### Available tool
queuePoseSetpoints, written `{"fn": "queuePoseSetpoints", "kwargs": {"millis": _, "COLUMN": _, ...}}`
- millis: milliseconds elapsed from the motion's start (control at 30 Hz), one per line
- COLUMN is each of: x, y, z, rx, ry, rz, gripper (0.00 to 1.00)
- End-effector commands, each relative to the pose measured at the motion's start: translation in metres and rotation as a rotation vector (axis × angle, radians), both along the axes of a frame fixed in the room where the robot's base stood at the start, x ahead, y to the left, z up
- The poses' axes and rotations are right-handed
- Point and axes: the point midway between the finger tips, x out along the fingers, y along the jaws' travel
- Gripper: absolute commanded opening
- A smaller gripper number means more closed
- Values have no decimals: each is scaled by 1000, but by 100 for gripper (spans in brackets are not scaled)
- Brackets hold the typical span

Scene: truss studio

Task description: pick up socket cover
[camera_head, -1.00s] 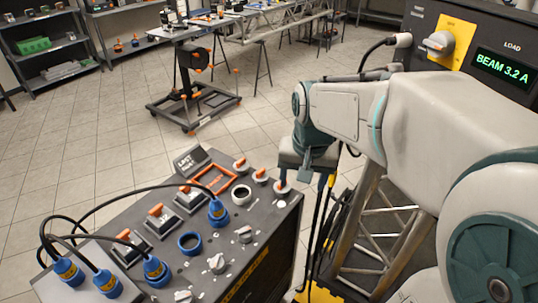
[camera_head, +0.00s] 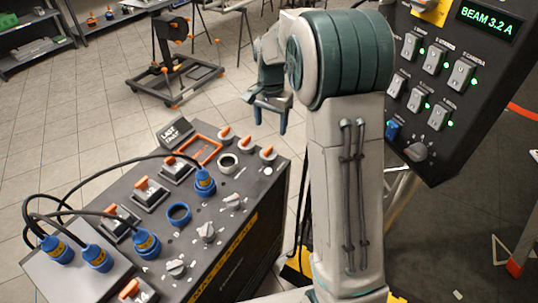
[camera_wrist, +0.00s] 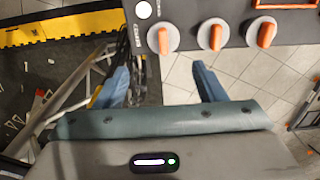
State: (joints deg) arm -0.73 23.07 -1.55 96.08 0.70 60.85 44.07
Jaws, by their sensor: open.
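No loose socket cover can be picked out for certain. On the sloping console, a blue ring socket (camera_head: 179,214) and a pale-rimmed round socket (camera_head: 228,162) stand without plugs. Blue plugs with black cables, one of them a blue plug (camera_head: 204,181), sit on the console. My gripper (camera_head: 269,122) is open and empty, in the air beyond the console's far right corner. In the wrist view its two blue fingers (camera_wrist: 160,72) are spread apart with floor between them. Orange-and-white knobs (camera_wrist: 215,36) lie just beyond the fingertips.
The dark console (camera_head: 120,262) carries orange switches and grey knobs. A black switch box (camera_head: 445,95) stands at the right, close to my arm. A wheeled stand (camera_head: 170,75) and shelves (camera_head: 30,40) are farther back. Tiled floor is clear between.

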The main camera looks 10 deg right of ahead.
Motion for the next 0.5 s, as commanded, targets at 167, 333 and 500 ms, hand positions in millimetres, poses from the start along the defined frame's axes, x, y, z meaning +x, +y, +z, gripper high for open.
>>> {"fn": "queuePoseSetpoints", "kwargs": {"millis": 167, "x": -1, "y": 0, "z": -37, "rx": 0, "ry": 6, "rz": 0, "gripper": 64}}
{"fn": "queuePoseSetpoints", "kwargs": {"millis": 333, "x": 0, "y": 0, "z": -56, "rx": -1, "ry": 2, "rz": 1, "gripper": 64}}
{"fn": "queuePoseSetpoints", "kwargs": {"millis": 500, "x": 1, "y": 1, "z": -67, "rx": -1, "ry": 2, "rz": 2, "gripper": 64}}
